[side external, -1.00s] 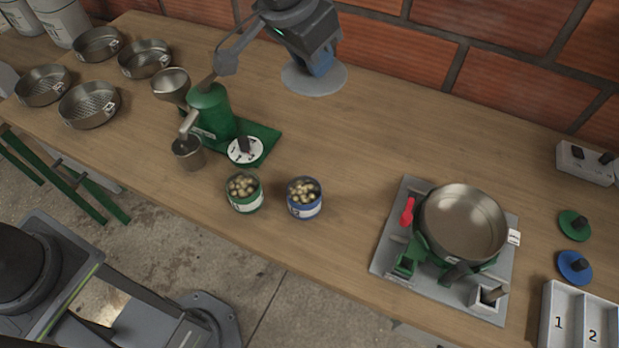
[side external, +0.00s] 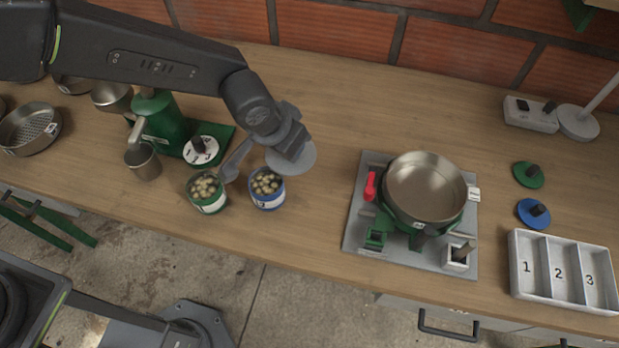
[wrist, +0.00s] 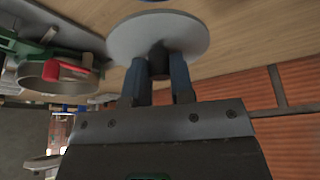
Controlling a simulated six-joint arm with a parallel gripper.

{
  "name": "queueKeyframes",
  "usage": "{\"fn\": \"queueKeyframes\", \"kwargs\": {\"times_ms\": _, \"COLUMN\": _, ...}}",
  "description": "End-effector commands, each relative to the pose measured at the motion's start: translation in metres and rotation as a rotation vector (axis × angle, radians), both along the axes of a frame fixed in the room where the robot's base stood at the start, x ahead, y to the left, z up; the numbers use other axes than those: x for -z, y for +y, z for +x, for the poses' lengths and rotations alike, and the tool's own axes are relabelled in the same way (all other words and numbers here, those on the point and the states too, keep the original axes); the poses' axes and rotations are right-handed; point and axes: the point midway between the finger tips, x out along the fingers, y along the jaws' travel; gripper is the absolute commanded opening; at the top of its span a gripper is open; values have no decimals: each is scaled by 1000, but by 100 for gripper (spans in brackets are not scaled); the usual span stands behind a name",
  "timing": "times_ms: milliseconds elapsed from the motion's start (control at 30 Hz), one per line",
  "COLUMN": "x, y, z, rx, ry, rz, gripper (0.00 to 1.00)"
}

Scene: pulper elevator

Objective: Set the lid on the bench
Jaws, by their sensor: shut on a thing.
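My gripper (side external: 288,141) is shut on the knob of a round grey lid (side external: 306,157). In the side view the lid is just behind and to the right of the blue-banded tin, partly covered by my gripper. I cannot tell its exact height over the wooden bench (side external: 330,110). In the wrist view, both fingers (wrist: 159,68) pinch the knob, and the pale underside or face of the lid (wrist: 135,38) spreads beyond them. A smaller green lid (side external: 528,174) and a blue lid (side external: 533,213) lie on the bench at right.
Blue-banded (side external: 268,195) and green-banded (side external: 207,199) tins hold pale round pieces. A steel pot (side external: 425,188) stands on a grey-plated green stand at right. A green pulper (side external: 163,122) stands left. A numbered tray (side external: 563,270) is front right. Bare bench lies behind the tins.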

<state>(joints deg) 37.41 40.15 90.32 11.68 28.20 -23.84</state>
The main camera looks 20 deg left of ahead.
Motion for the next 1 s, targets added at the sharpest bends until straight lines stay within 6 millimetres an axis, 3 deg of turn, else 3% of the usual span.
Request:
{"fn": "queueKeyframes", "kwargs": {"times_ms": 100, "x": 17, "y": -27, "z": -9, "rx": 5, "ry": 1, "rz": 2, "gripper": 0}}
{"fn": "queueKeyframes", "kwargs": {"times_ms": 333, "x": 38, "y": -61, "z": -17, "rx": 1, "ry": 0, "rz": 0, "gripper": 0}}
{"fn": "queueKeyframes", "kwargs": {"times_ms": 567, "x": 50, "y": -67, "z": -19, "rx": -2, "ry": 1, "rz": 2, "gripper": 0}}
{"fn": "queueKeyframes", "kwargs": {"times_ms": 800, "x": 81, "y": -67, "z": -19, "rx": -1, "ry": 2, "rz": 1, "gripper": 0}}
{"fn": "queueKeyframes", "kwargs": {"times_ms": 1000, "x": 81, "y": -67, "z": -19, "rx": -1, "ry": -1, "rz": -1, "gripper": 0}}
